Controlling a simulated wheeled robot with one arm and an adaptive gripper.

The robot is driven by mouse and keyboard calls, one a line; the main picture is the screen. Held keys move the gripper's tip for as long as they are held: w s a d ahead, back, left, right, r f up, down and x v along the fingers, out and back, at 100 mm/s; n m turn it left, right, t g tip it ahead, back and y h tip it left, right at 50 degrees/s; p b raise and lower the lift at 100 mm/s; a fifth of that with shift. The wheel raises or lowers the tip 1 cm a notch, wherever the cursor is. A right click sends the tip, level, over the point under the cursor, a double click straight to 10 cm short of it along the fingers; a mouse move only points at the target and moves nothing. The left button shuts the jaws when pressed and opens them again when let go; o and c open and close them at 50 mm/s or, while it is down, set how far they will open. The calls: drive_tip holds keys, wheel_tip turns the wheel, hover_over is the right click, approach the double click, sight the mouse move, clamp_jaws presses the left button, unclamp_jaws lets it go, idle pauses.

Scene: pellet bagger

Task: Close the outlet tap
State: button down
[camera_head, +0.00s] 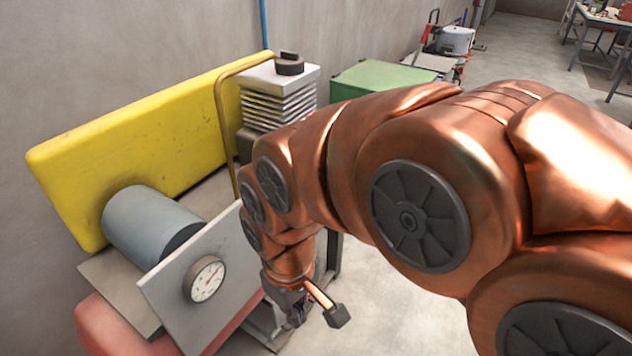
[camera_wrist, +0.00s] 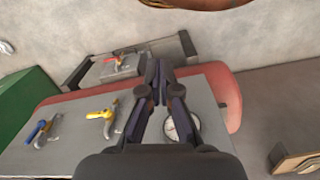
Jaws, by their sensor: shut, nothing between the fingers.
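Three tap-like fittings with coloured handles show in the wrist view. One with a red handle (camera_wrist: 117,61) sits on a small grey box at the top. One with a yellow handle (camera_wrist: 103,114) and one with a blue handle (camera_wrist: 39,131) are on the grey panel (camera_wrist: 75,147). I cannot tell which is the outlet tap. My gripper (camera_wrist: 158,70) is shut and empty, its fingertips to the right of the red handle in the picture; I see no contact.
A round gauge (camera_head: 205,279) is on the panel (camera_head: 163,288), with a grey cylinder (camera_head: 150,222) behind it. A yellow slab (camera_head: 140,140) stands against the wall. A green box (camera_head: 385,85) stands at the back. Open floor (camera_head: 390,315) lies to the right.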

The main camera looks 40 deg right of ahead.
drive_tip(key=w+d+f+n+t+h+b, duration=0.1)
drive_tip(key=w+d+f+n+t+b, duration=0.25)
drive_tip(key=w+d+f+b, duration=0.6)
drive_tip(key=w+d+f+n+t+h+b, duration=0.25)
drive_tip(key=w+d+f+t+b, duration=0.35)
drive_tip(key=w, duration=0.6)
drive_tip(key=w+d+r+n+t+h+b, duration=0.2)
drive_tip(key=d+n+t+h+b, duration=0.4)
drive_tip(key=d+b, duration=1.1)
drive_tip(key=w+d+y+p, duration=0.1)
drive_tip(key=w+d+p, duration=0.8)
drive_tip(key=w+d, duration=0.1)
drive_tip(key=shift+m+t, duration=0.3)
drive_tip(key=shift+t, duration=0.05)
drive_tip(key=shift+w+r+p, duration=0.15)
drive_tip(key=shift+r+p, duration=0.05)
drive_tip(key=shift+p, duration=0.15)
drive_tip(key=shift+d+m+y, duration=0.1)
drive_tip(key=shift+m+y, duration=0.15)
drive_tip(key=shift+m, duration=0.15)
